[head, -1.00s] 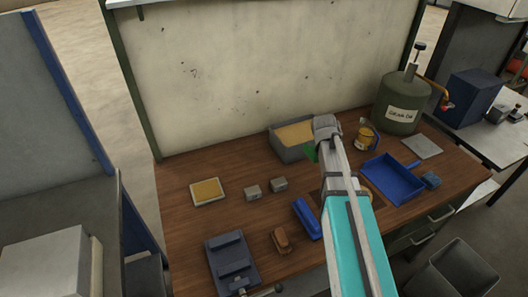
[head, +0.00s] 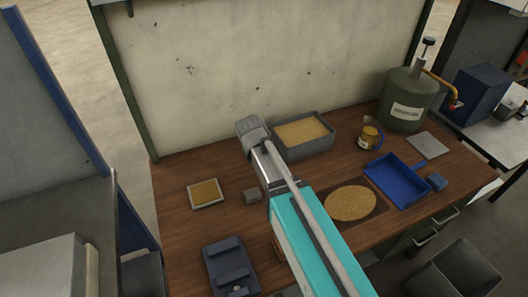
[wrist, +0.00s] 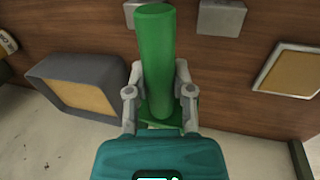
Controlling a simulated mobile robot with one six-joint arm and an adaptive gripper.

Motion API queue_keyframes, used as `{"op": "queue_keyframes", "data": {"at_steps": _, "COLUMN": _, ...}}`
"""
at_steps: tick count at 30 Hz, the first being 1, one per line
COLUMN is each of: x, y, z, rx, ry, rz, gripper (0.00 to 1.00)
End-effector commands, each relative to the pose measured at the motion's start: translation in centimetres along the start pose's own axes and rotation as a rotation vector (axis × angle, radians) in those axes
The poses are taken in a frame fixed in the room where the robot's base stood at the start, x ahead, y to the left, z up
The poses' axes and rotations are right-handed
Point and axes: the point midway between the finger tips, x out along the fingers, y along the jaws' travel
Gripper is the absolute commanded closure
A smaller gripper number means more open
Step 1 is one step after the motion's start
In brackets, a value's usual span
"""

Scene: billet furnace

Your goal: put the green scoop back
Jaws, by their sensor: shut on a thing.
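The green scoop (wrist: 154,60) shows in the wrist view, its round green handle standing between my fingers, with a flat green part below. My gripper (wrist: 160,100) is shut on the handle. In the head view, my gripper's grey body (head: 252,129) is above the back of the bench, just left of the grey bin (head: 306,149) of yellow grains. There my arm hides the fingers and the scoop. In the wrist view, the bin (wrist: 50,72) is to the left of the scoop, apart from it.
A glass jug (head: 370,136), a blue pan (head: 397,182) and a green drum (head: 405,105) stand to the right. A pale wall (head: 260,70) rises behind the bench.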

Motion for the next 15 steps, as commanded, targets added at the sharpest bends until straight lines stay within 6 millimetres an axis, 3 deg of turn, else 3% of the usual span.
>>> {"op": "queue_keyframes", "data": {"at_steps": 4, "x": -0.25, "y": -0.77, "z": 0.11, "rx": 0.000, "ry": 0.000, "rz": 0.000, "gripper": 1.00}}
{"op": "queue_keyframes", "data": {"at_steps": 15, "x": -0.18, "y": -0.56, "z": 0.11, "rx": 0.007, "ry": -0.001, "rz": 0.000, "gripper": 1.00}}
